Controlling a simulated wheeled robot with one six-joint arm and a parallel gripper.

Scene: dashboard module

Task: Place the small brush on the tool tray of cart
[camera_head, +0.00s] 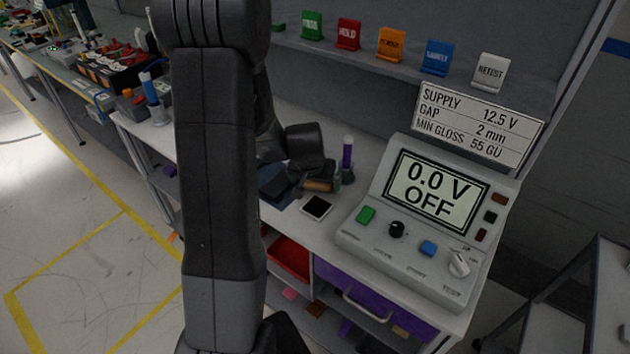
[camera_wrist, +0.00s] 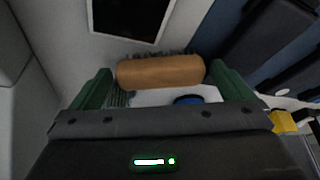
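The small brush (camera_wrist: 160,71) has a rounded tan wooden body and dark bristles. In the wrist view it lies crosswise between the green fingertips of my gripper (camera_wrist: 160,78), its ends very close to both fingers. I cannot tell whether they press on it. The brush also shows in the head view (camera_head: 318,185), just under my gripper (camera_head: 310,178) and at the bench top, left of the benchtop supply. Whether it rests on the bench is unclear. No tool tray is clearly identifiable; a grey framed stand (camera_head: 606,290), possibly the cart, is partly visible at the right edge.
A black-screened device (camera_head: 316,207) lies close to the brush. A purple-filled tube (camera_head: 347,160) stands behind it. The supply unit (camera_head: 425,225) takes up the bench's right end. A dark blue item (camera_head: 276,190) lies left of the brush. Open floor (camera_head: 90,260) is at the left.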

